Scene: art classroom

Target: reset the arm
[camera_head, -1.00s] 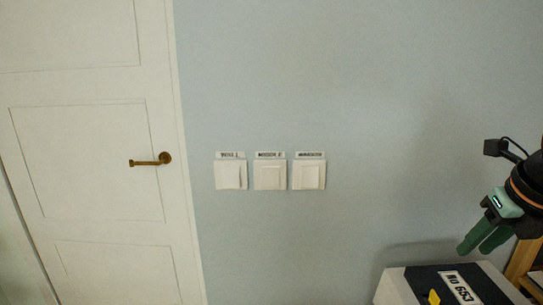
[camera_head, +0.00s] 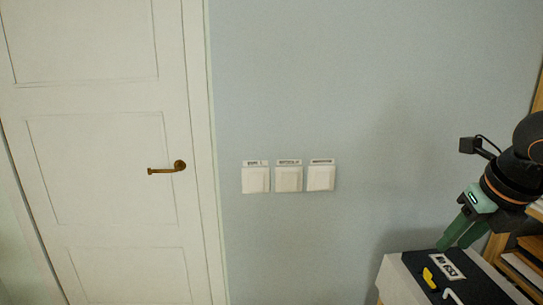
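My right gripper (camera_head: 453,245) is at the right side of the head view. Its green fingers point down and left, in front of or just above the dark top of a white box. The two fingers look close together, and nothing shows between them. I cannot tell whether they are fully shut. My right arm comes in from the right edge. My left arm and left gripper are not in view.
A white door (camera_head: 95,190) with a brass handle (camera_head: 167,168) is at left. Three light switches (camera_head: 289,179) are on the blue-grey wall. The white box (camera_head: 395,288) has a dark top with yellow and white pieces. Wooden shelving (camera_head: 520,245) stands at right.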

